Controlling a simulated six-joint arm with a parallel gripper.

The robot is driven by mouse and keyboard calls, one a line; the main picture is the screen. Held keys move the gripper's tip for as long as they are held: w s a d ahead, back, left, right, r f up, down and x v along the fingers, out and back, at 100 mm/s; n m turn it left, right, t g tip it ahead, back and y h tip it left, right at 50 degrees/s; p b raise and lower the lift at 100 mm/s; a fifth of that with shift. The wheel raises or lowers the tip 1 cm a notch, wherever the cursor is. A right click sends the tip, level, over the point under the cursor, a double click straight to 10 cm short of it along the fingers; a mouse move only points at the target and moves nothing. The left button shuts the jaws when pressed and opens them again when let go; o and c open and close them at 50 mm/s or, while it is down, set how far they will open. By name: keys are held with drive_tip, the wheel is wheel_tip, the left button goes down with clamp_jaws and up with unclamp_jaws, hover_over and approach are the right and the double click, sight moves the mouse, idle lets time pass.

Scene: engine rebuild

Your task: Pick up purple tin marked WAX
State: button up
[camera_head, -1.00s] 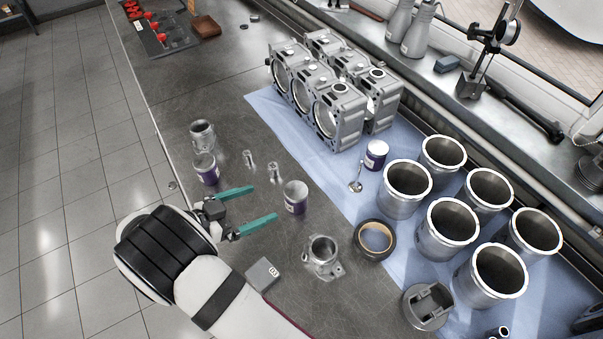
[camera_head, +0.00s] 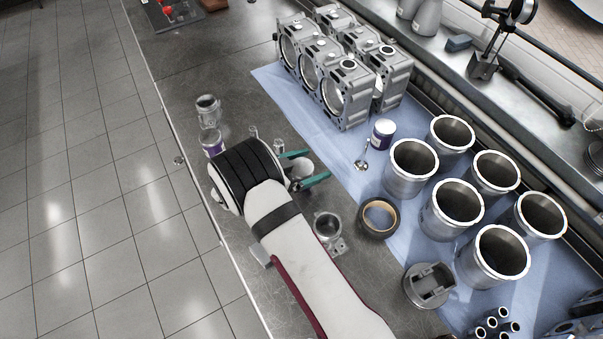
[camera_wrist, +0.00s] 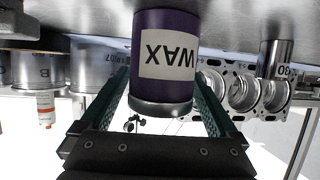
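The purple tin marked WAX (camera_wrist: 165,60) fills the upper middle of the wrist view, its white label upside down. It stands between the two teal fingers of my open gripper (camera_head: 318,163). Each finger lies close beside the tin's side; I cannot tell whether either touches it. In the head view the pale top of the tin (camera_head: 302,168) shows between the fingers, and my wrist hides part of its body.
Another purple tin (camera_head: 382,133) stands on the blue cloth. A purple-labelled jar (camera_head: 212,143) stands left of my wrist. A tape roll (camera_head: 379,218), a metal housing (camera_head: 328,228), cylinder liners (camera_head: 412,170) and an engine block (camera_head: 345,75) are nearby.

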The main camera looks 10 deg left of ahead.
clamp_jaws()
idle(0.3)
